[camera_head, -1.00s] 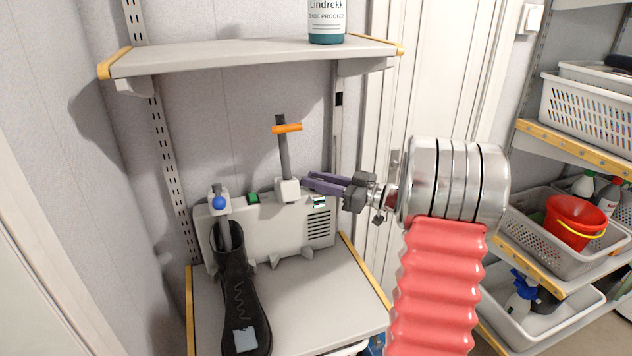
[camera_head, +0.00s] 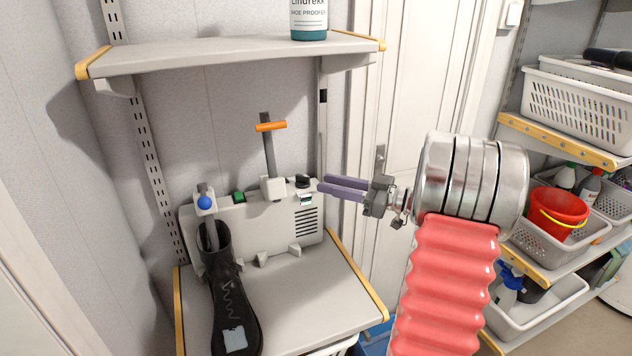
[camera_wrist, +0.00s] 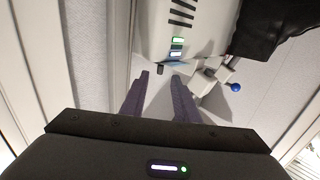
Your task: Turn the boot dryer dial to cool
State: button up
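The boot dryer (camera_head: 262,240) is a pale grey unit standing on the lower shelf. Its black dial (camera_head: 303,181) sits on top at the right end, above a small label or display (camera_head: 306,199). I cannot read the dial's setting. My gripper (camera_head: 322,183) has purple fingers and is just right of the dial, seemingly clear of it. In the wrist view the fingers stand apart with nothing between them, and a small dark piece, likely the dial (camera_wrist: 160,71), shows ahead near the fingertips.
A black boot (camera_head: 228,290) hangs on the dryer's left post, with a blue knob (camera_head: 204,202) above. An orange-topped post (camera_head: 270,126) stands mid-dryer. An upper shelf (camera_head: 230,54) with a bottle (camera_head: 309,20) overhangs. Baskets (camera_head: 575,105) fill the right.

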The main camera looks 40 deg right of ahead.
jog(key=v, duration=0.5)
jog(key=shift+s+d, duration=0.1)
jog(key=shift+d, duration=0.05)
dwell(0.4)
